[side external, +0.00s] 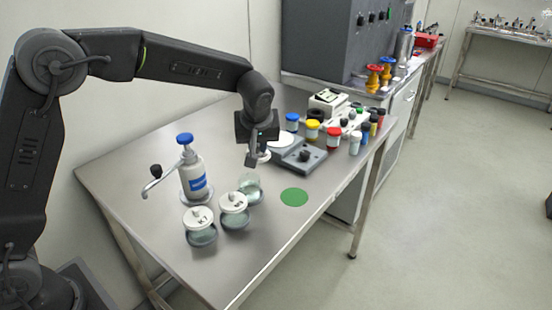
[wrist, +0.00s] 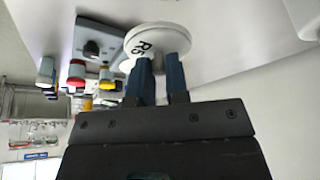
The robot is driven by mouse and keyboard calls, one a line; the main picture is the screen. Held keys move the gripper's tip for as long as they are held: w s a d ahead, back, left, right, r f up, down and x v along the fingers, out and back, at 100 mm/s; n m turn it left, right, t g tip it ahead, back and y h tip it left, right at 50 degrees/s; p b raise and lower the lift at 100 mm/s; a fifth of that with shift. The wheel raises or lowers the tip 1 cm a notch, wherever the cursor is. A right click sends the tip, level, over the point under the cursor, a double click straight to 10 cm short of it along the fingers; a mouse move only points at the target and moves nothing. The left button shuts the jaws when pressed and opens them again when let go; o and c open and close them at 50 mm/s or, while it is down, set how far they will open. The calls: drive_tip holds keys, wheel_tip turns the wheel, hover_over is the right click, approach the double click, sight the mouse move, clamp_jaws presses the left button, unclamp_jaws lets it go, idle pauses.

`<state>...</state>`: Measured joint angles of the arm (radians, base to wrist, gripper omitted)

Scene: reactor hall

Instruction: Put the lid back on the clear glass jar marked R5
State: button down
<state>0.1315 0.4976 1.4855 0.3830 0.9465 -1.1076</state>
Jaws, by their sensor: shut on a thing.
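My gripper (side external: 256,158) is shut on a white round lid marked R5 (wrist: 158,40), held by its knob between the blue fingers (wrist: 161,66) in the wrist view. In the side view the lid (side external: 264,156) is partly hidden and is held above the table, over and slightly right of a lidless clear glass jar (side external: 250,190). The lid and jar are apart. The jar stands upright; I cannot read a mark on it. Two similar jars with white lids stand in front of it, one marked K7 (side external: 200,228) and another (side external: 234,212) whose mark is hard to read.
A pump bottle with a blue cap (side external: 194,176) stands left of the jars. A flat green disc (side external: 294,197) lies to their right. A grey hotplate-like device (side external: 298,156) and several colour-capped containers (side external: 333,137) stand behind. The table's front right is clear.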

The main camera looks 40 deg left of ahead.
drive_tip(key=s+r, duration=0.3)
drive_tip(key=s, duration=0.1)
drive_tip(key=shift+s+d+f, duration=0.1)
drive_tip(key=shift+d+f, duration=0.1)
drive_tip(key=shift+f, duration=1.5)
drive_tip(key=shift+d+f, duration=0.2)
drive_tip(key=shift+f, duration=1.5)
drive_tip(key=shift+f, duration=0.15)
drive_tip(key=c, duration=0.6)
unclamp_jaws()
drive_tip(key=shift+o, duration=0.2)
wheel_tip(320, 180, up, 7)
idle(0.6)
